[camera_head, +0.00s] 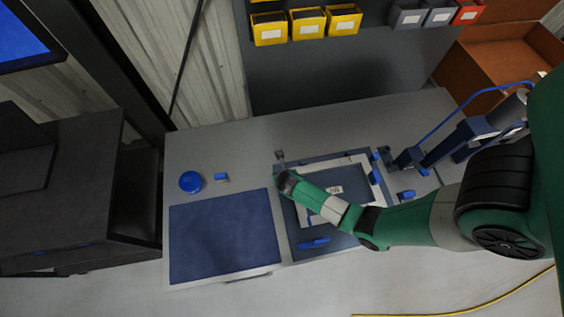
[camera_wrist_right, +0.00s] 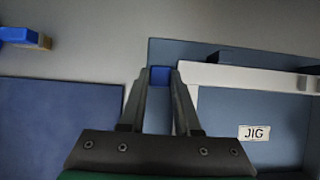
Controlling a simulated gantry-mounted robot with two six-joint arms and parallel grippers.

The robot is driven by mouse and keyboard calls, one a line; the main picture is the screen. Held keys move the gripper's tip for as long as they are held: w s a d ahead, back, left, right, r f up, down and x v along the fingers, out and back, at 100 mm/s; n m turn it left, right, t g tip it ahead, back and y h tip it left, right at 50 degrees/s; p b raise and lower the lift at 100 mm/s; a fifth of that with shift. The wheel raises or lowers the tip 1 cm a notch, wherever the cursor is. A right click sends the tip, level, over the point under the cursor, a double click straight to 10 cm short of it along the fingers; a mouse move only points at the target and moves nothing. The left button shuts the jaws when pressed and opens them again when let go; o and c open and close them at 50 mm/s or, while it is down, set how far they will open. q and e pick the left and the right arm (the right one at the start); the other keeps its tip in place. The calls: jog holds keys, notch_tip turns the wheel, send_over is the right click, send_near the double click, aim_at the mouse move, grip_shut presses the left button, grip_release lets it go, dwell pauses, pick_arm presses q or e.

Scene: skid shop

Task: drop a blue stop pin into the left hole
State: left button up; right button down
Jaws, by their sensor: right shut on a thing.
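My right gripper (camera_head: 280,158) reaches in from the right over the far left corner of the jig. In the right wrist view its fingers (camera_wrist_right: 161,76) are closed on a small blue stop pin (camera_wrist_right: 160,75). The pin is between the fingertips, above the blue jig plate (camera_wrist_right: 164,50); I cannot tell its height. The white jig frame (camera_head: 366,165) lies on the plate with a "JIG" label inside, and it also shows in the right wrist view (camera_wrist_right: 240,76). I cannot make out the left hole. My left gripper is not in view.
A blue mat (camera_head: 222,240) lies left of the jig. A round blue dish (camera_head: 190,182) and a small blue-and-tan block (camera_head: 221,177) stand behind it. A blue tool (camera_head: 314,243) lies at the jig's front. Yellow bins (camera_head: 305,24) hang at the back.

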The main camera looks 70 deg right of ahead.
jog(key=shift+f, duration=0.5)
jog(key=shift+f, duration=0.2)
dwell(0.8)
jog(key=shift+c, duration=0.7)
grip_release()
notch_tip(320, 180, up, 7)
jog(key=p, duration=0.7)
jog(key=shift+p, duration=0.35)
